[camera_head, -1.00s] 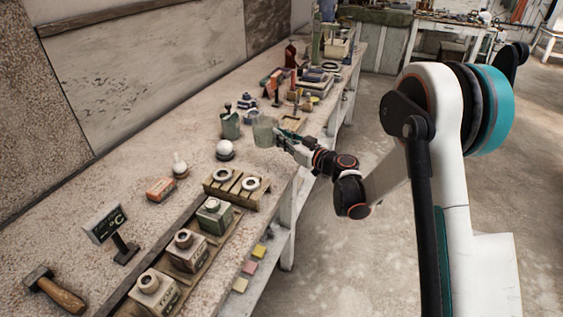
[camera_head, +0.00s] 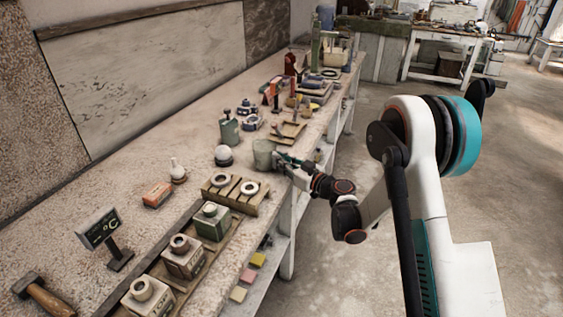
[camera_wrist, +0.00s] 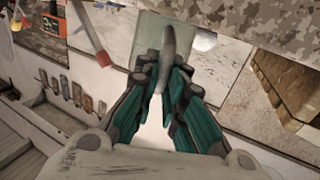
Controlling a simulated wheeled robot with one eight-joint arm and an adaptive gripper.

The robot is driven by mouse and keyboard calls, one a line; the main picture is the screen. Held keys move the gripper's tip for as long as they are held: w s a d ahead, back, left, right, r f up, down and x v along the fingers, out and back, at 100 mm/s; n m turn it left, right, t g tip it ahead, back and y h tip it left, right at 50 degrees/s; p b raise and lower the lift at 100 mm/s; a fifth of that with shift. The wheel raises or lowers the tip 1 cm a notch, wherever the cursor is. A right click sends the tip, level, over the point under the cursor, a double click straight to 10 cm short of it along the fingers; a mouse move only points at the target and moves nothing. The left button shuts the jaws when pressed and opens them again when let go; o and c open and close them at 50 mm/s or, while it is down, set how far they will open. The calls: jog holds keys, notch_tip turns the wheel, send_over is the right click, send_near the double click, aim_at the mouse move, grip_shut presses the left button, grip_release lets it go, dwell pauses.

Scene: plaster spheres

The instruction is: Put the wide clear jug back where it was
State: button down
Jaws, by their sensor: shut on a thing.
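The wide clear jug (camera_head: 263,153) is a pale, greenish see-through vessel near the front edge of the bench, right of a white sphere. It looks upright. My gripper (camera_head: 281,159) reaches it from the right and is shut on its handle. In the wrist view my gripper's fingers (camera_wrist: 166,85) close around the grey handle (camera_wrist: 168,48), with the greenish jug wall (camera_wrist: 148,32) behind it. I cannot tell whether the jug's base touches the bench.
A white sphere on a dark base (camera_head: 223,155) and a green canister (camera_head: 229,131) stand left of the jug. A slatted wooden rack with rings (camera_head: 235,193) is nearer, and a wooden tray (camera_head: 288,132) lies behind. The bench's left side has free room.

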jog(key=c, duration=1.7)
grip_release()
jog(key=shift+r, duration=0.1)
jog(key=p+v, duration=0.2)
jog(key=v, duration=0.9)
jog(key=s+d+r+m+g+h, duration=0.3)
jog(key=s+r+m+h, duration=0.15)
jog(key=s+r, duration=0.75)
jog(key=s+d+m+h, duration=0.1)
jog(key=s+d+h, duration=0.2)
jog(key=s, duration=0.4)
jog(key=s+d+m+g+h, duration=0.1)
jog(key=s+d+m+h, duration=0.1)
jog(key=s+d, duration=0.3)
jog(key=s+d+r+m+h, duration=0.1)
jog(key=s+d+m+h, duration=0.1)
jog(key=s, duration=0.9)
jog(key=shift+d+g+h+b, duration=0.35)
jog(key=shift+d+h, duration=0.5)
jog(key=shift+d, duration=0.35)
